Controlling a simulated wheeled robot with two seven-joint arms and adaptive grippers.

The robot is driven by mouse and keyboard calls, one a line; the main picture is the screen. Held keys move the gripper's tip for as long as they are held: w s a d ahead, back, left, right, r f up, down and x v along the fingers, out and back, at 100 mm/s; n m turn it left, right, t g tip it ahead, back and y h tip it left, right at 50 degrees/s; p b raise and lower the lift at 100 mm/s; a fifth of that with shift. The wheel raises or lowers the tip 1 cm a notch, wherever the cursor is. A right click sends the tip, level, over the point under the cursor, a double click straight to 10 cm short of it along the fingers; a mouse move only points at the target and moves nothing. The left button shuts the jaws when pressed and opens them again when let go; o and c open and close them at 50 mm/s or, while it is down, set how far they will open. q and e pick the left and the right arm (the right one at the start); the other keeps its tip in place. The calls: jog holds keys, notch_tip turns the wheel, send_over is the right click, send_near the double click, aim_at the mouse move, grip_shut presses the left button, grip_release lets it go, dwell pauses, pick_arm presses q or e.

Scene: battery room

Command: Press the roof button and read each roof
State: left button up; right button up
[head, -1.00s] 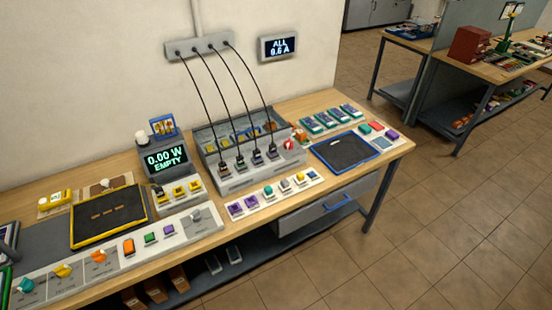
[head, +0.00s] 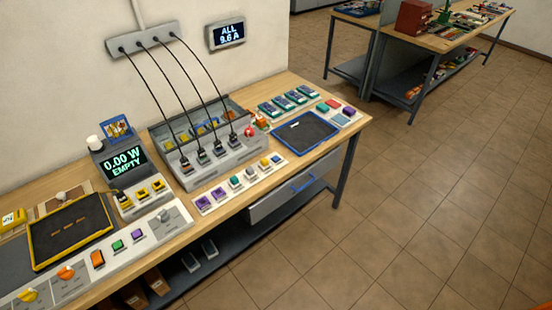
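No label for a roof button is readable in the head view, so I cannot tell which control it is. A front strip (head: 240,185) holds small purple, teal, grey, yellow and blue pieces. Several small houses or cells are not clearly distinguishable as roofs. A dark display (head: 124,161) reads "0.00 W EMPTY". Neither gripper is in view.
Black cables run from a wall strip (head: 142,40) into a grey rack (head: 222,160). A yellow-rimmed tray (head: 34,255) lies at left, a blue-rimmed tray (head: 329,141) at right. Green modules (head: 290,101) sit at the back right. Open tiled floor (head: 430,190) lies to the right.

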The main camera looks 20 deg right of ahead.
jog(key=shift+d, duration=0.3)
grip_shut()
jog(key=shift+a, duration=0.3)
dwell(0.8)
